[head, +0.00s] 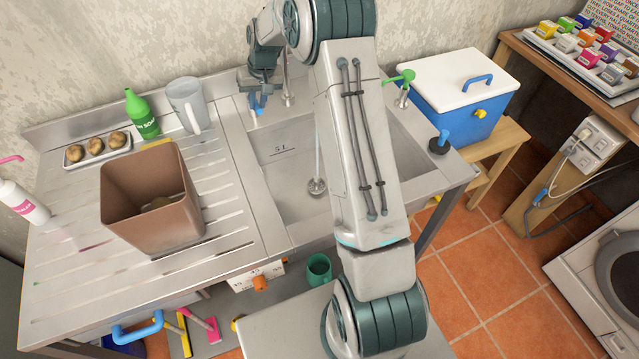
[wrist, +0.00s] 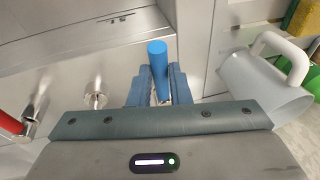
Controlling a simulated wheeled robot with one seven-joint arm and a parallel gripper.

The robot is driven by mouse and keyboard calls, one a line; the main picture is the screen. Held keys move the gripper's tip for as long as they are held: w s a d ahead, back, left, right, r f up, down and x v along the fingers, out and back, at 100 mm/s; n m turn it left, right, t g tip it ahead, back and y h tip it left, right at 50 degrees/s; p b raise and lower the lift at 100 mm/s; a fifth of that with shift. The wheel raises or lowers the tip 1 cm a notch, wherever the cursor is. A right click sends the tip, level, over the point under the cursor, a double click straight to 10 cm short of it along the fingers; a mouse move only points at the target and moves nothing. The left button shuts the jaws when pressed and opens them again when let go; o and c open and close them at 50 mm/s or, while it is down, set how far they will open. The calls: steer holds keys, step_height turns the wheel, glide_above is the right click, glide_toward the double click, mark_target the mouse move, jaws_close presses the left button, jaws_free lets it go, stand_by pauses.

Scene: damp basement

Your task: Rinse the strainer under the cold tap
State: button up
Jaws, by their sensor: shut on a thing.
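My gripper (head: 258,108) is at the back left of the steel sink (head: 283,205). It is shut on an upright blue tap handle (wrist: 157,60), which shows between the blue fingers in the wrist view. A small round metal piece (head: 317,187), perhaps the strainer, is on the sink floor. A thin pale vertical line (head: 317,150) runs down to it; I cannot tell whether it is water or a handle. A chrome fitting (head: 288,98) stands right of my gripper. In the wrist view a red handle (wrist: 8,122) shows at the left edge. My arm hides the sink's middle.
A grey jug (head: 186,103), green bottle (head: 142,118), tray of round brown things (head: 70,154) and brown bin (head: 150,222) stand on the left drainboard. A green-handled tap (head: 400,82) and a blue-handled black-based piece (head: 439,145) are at the sink's right.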

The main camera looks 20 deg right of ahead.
steer(key=shift+f+t+b, duration=0.3)
steer(key=shift+f+b, duration=0.05)
steer(key=shift+b, duration=0.75)
steer(key=b, duration=0.2)
steer(key=f+t+b, duration=0.1)
steer(key=b, duration=0.2)
steer(key=shift+s+t, duration=0.3)
steer(key=shift+r, duration=0.15)
steer(key=o, duration=0.8)
steer(key=p+v, duration=0.2)
steer(key=v, duration=0.5)
